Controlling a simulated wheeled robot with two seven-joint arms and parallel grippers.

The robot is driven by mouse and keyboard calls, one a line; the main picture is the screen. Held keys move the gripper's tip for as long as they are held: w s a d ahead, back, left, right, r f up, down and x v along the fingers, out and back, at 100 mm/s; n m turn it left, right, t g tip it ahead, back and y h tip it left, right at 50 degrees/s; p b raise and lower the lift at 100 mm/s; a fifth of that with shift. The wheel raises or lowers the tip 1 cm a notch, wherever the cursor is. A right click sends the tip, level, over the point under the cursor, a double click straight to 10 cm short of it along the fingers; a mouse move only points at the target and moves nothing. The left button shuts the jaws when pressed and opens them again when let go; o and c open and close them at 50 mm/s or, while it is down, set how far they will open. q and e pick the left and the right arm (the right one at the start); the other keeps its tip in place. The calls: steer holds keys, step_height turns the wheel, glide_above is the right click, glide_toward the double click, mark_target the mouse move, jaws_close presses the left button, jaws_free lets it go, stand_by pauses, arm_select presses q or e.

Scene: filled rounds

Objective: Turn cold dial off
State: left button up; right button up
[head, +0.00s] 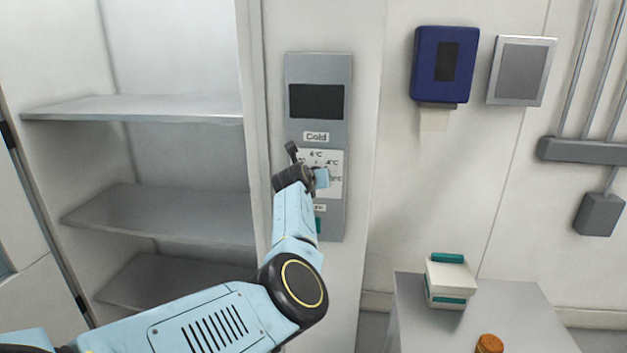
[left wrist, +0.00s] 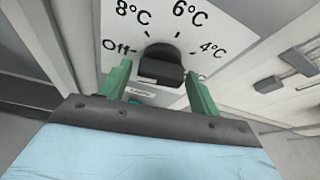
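The cold dial (left wrist: 160,62) is a black knob on a white plate marked Off, 8°C, 6°C and 4°C in the left wrist view. In the head view the plate (head: 335,160) sits under the "Cold" label on a grey panel (head: 298,75), and my arm hides the dial. My left gripper (left wrist: 158,72) has its two green fingers apart, one on each side of the dial, with gaps showing. I cannot tell which mark the dial points to. In the head view the left gripper (head: 318,178) is at the plate. My right gripper is not in view.
A dark display (head: 316,101) is above the label; a partly hidden green part (head: 318,226) is below the plate. Open shelves (head: 150,108) stand left. A blue dispenser (head: 427,65) hangs right. A grey cabinet (head: 500,320) bears a white box (head: 450,272) and an orange-capped item (head: 489,344).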

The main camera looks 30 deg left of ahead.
arm_select(q)
steer(key=shift+o, duration=0.3)
steer(key=shift+s+r, duration=0.1)
steer(key=b+v, duration=0.3)
steer(key=v, duration=1)
stand_by(0.5)
